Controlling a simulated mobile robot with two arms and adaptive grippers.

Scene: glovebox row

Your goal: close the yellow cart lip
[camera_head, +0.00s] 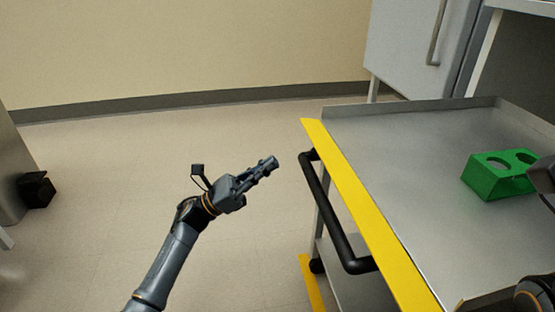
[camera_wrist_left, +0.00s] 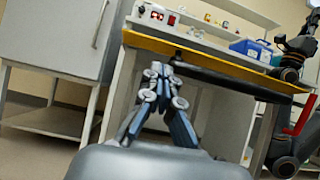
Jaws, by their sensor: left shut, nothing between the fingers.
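The yellow cart lip (camera_head: 372,222) is a long flat strip along the left edge of the grey cart top (camera_head: 400,165). It lies outside the tray surface and does not stand up like the grey rim at the back. In the left wrist view the yellow lip (camera_wrist_left: 208,58) runs across above my fingers. My left gripper (camera_head: 268,164) is shut and empty, left of the lip and apart from it. Its closed fingers also show in the left wrist view (camera_wrist_left: 158,75). Parts of my right arm show at the right edge; its fingers do not show.
A black push handle (camera_head: 328,215) sticks out from the cart just below the lip, between it and my left gripper. A green block with round holes (camera_head: 490,182) stands on the cart top. A grey cabinet (camera_head: 405,45) stands behind.

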